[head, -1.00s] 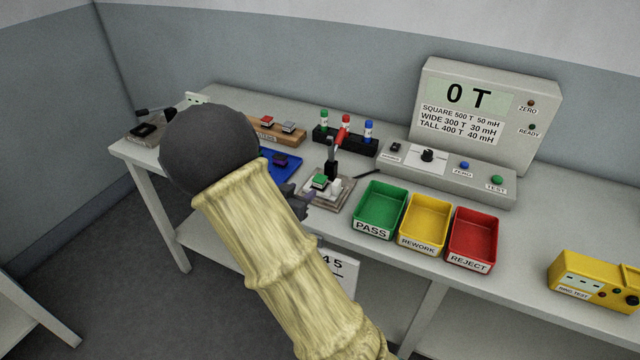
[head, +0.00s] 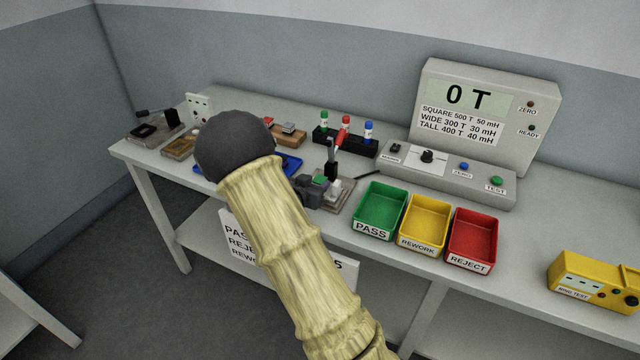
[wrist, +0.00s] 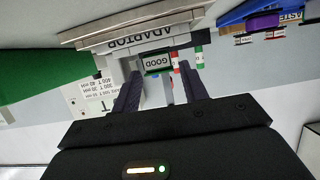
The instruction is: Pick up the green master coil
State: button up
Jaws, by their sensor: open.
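The green master coil (head: 322,180) sits on the light adaptor fixture (head: 345,197) at the middle of the bench, partly hidden by my gripper in the head view. In the wrist view the coil (wrist: 158,64) shows a label reading GOOD and lies in front of the ADAPTOR plate (wrist: 140,36). My gripper (wrist: 162,78) is open, with its two dark fingers pointing at the coil, one to each side of it. In the head view my gripper (head: 308,191) is at the fixture's left side. Whether the fingers touch the coil I cannot tell.
A red-handled lever (head: 341,138) stands upright behind the coil. Green PASS (head: 370,230), yellow REWORK (head: 417,243) and red REJECT (head: 470,262) bins are to the right. A blue tray (head: 291,163) is to the left, partly behind my arm.

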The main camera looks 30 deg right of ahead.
aim_at(319, 181)
jog(key=x, duration=0.3)
jog(key=shift+w+d+f, duration=0.1)
jog(key=shift+d+f, duration=0.05)
jog(key=shift+d, duration=0.05)
jog(key=c, duration=0.8)
jog(key=shift+o, duration=0.2)
notch_tip(319, 181, up, 10)
jog(key=shift+r+p, duration=0.1)
jog(key=shift+p, duration=0.4)
